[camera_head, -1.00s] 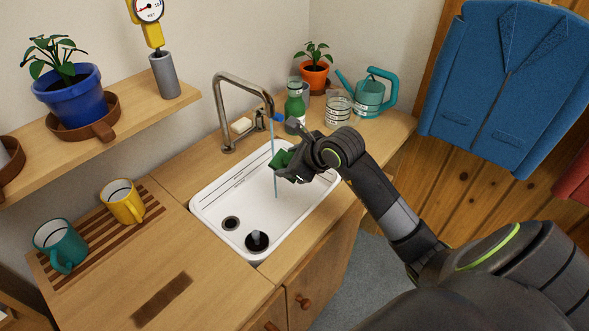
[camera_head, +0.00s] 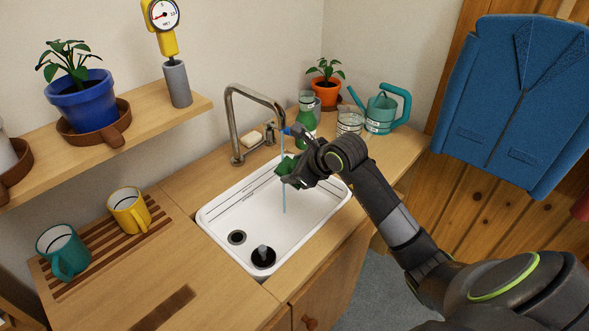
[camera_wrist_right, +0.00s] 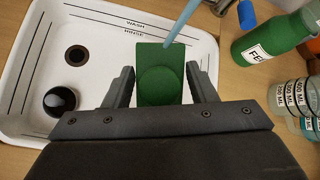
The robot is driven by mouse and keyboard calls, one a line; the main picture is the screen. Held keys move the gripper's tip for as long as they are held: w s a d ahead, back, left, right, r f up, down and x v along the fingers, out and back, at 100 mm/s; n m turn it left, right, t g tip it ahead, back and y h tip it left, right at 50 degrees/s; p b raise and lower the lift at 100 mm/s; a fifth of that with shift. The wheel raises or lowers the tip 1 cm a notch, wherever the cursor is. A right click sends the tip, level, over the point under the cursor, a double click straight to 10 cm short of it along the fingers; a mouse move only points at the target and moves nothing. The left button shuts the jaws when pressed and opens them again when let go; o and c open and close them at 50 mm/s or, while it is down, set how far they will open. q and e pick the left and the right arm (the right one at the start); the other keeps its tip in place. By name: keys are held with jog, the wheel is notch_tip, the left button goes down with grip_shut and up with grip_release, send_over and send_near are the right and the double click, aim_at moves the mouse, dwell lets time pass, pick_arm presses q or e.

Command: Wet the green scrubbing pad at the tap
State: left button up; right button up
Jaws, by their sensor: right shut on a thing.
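The green scrubbing pad (camera_head: 287,166) is held over the white sink (camera_head: 222,214) by my right gripper (camera_head: 290,175). In the right wrist view the pad (camera_wrist_right: 160,75) sits between the two fingers of the shut gripper (camera_wrist_right: 158,88), with a raised round patch on its face. The curved metal tap (camera_head: 233,115) stands behind the sink. A thin blue water stream (camera_head: 284,201) falls from its spout down into the sink. In the right wrist view the stream (camera_wrist_right: 181,22) meets the pad's upper edge. My left gripper is out of view.
A green bottle (camera_head: 306,114), marked jars (camera_head: 349,121) and a teal watering can (camera_head: 381,115) stand right of the tap. A yellow mug (camera_head: 129,212) and a teal mug (camera_head: 62,252) stand on the slatted left counter.

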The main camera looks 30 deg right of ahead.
jog(key=shift+s, duration=0.1)
jog(key=shift+s+a+p, duration=0.2)
jog(key=shift+s+p, duration=0.1)
jog(key=shift+s, duration=1)
jog(key=shift+s+a, duration=0.25)
jog(key=shift+s, duration=1.05)
jog(key=shift+s+a, duration=0.2)
jog(key=shift+s, duration=1.1)
jog(key=a+p+v, duration=0.1)
jog(key=p+v, duration=0.2)
jog(key=v, duration=0.3)
jog(key=shift+s+a+p, duration=0.25)
jog(key=shift+a+p, duration=0.1)
jog(key=shift+a, duration=0.1)
